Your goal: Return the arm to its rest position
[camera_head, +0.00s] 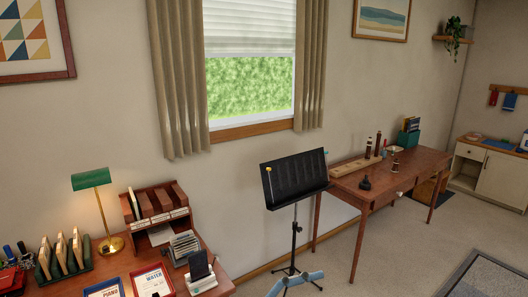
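Neither of my grippers shows clearly in the head view. A pale blue, branching shape (295,283) shows at the bottom edge, in front of the music stand's feet. I cannot tell whether it is part of me or lies on the floor. No gripper fingers can be made out on it.
A black music stand (295,178) stands between a desk with a lit green lamp (91,179) at lower left and a wooden table (409,165) at right. A cabinet (502,178) stands at far right. Carpet at lower right is open, with a grey rug (488,275).

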